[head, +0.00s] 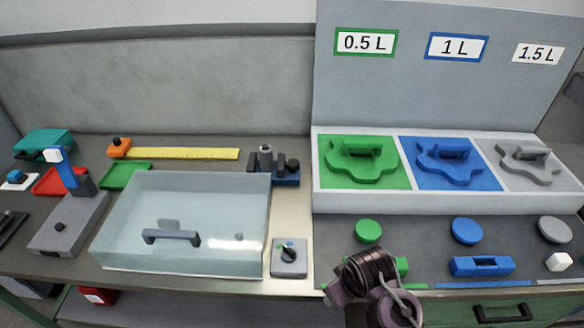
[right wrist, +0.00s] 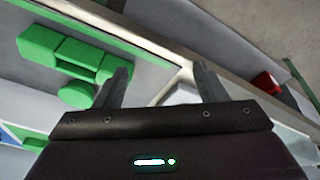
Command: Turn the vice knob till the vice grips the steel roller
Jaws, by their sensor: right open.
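A small blue vice (head: 287,181) with dark jaws stands at the back of the bench, just right of the clear-lidded box. A grey cylinder, likely the steel roller (head: 265,157), stands upright at it. A round black part, likely the vice knob (head: 292,165), is at its right side. I cannot tell whether the jaws touch the roller. My right arm is at the front, well right of and nearer than the vice. My right gripper (right wrist: 160,82) is open in the right wrist view, with nothing between its fingers. My left gripper is not in view.
A clear-lidded box (head: 185,225) fills the bench left of the vice. A small grey dial box (head: 289,258) stands in front of the vice. A white tray (head: 320,202) with green, blue and grey sections is to the right. A yellow strip (head: 185,153) lies behind the box.

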